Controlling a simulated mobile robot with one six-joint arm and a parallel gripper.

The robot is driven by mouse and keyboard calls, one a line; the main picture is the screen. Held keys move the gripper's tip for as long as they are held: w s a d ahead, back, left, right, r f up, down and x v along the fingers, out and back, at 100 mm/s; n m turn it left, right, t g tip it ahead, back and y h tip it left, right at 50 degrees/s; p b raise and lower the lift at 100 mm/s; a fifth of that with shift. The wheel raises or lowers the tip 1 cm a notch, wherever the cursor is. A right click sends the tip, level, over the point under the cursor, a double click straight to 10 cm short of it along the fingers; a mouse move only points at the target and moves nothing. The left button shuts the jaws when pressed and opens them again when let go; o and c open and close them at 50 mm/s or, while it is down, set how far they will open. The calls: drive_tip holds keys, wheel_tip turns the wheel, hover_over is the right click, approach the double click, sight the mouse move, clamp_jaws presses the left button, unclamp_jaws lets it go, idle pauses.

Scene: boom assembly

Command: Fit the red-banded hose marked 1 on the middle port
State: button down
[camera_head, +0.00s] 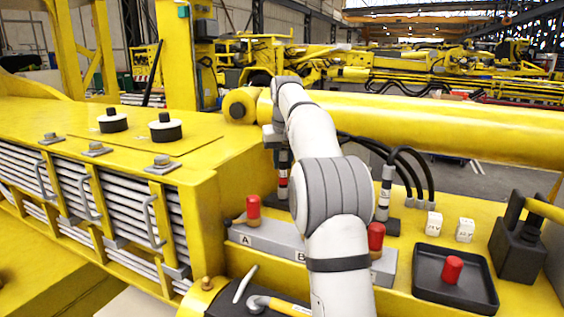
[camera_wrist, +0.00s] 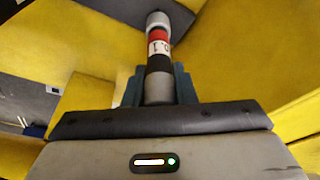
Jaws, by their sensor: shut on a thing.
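My gripper (camera_wrist: 158,88) is shut on the hose marked 1 (camera_wrist: 158,50), with teal jaws on both sides of its metal end. The hose end has a red band, a white band with the mark and a black band. In the head view the red-banded hose (camera_head: 283,178) hangs just left of my arm, above the grey port block (camera_head: 268,246). The block's letters A and B show. Red caps stand at its left end (camera_head: 253,207) and right end (camera_head: 376,236). My arm hides the middle port, so I cannot tell the gap between it and the hose.
A black tray (camera_head: 418,285) at right holds a loose red cap (camera_head: 452,268). Another hose (camera_head: 385,190) stands upright behind the block. A handled tool (camera_head: 275,303) lies in front.

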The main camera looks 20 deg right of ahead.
drive_tip(key=shift+r, duration=0.25)
drive_tip(key=shift+r, duration=2.2)
